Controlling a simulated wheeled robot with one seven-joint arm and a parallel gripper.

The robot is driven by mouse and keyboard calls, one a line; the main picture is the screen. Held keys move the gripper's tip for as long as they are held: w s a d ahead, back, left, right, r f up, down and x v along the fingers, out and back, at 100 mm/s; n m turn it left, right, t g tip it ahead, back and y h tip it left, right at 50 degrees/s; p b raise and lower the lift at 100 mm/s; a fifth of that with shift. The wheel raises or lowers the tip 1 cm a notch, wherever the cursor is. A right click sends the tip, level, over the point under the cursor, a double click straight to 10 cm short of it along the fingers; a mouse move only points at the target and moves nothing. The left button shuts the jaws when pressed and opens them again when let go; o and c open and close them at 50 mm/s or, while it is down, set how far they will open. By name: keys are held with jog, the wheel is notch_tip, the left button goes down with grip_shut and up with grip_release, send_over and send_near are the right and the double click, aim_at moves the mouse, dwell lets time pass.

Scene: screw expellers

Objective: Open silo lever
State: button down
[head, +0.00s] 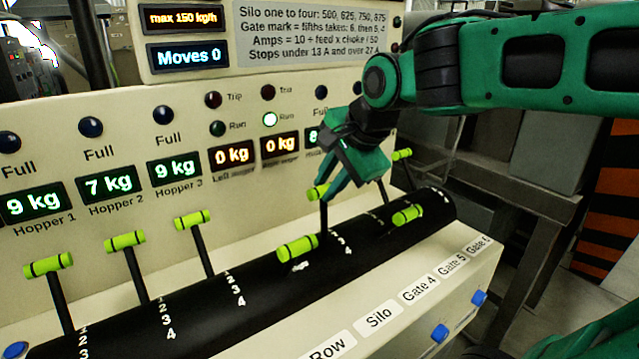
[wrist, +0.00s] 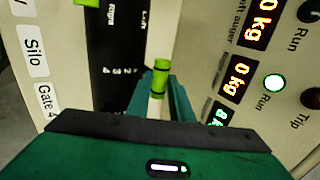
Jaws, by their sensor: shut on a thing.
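The silo lever, with a lime-green cross handle (head: 317,193) on a dark shaft, stands up from the black curved cover. It is in line with the "Silo" label (head: 378,317). My gripper (head: 341,180) comes down from the upper right, its green fingers shut around this handle and hiding part of it. In the wrist view the lime handle (wrist: 160,66) sticks out between my fingertips (wrist: 160,92), beside the 2, 3, 4 marks. The lever's exact mark is hard to read.
The row lever (head: 297,248) leans forward close by on the left. A gate lever (head: 407,215) leans forward on the right; another (head: 402,154) stands behind it. Three upright levers, one nearest my gripper (head: 193,220), stand left. The display panel (head: 195,23) reads "Moves 0".

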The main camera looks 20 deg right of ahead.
jog(key=shift+s+d+f, duration=0.15)
jog(key=shift+s+f, duration=0.5)
jog(key=shift+s, duration=0.15)
jog(key=c, duration=1.6)
grip_release()
jog(key=shift+w+f, duration=0.1)
jog(key=shift+w, duration=0.05)
jog(key=v, duration=1.1)
jog(key=shift+w, duration=0.2)
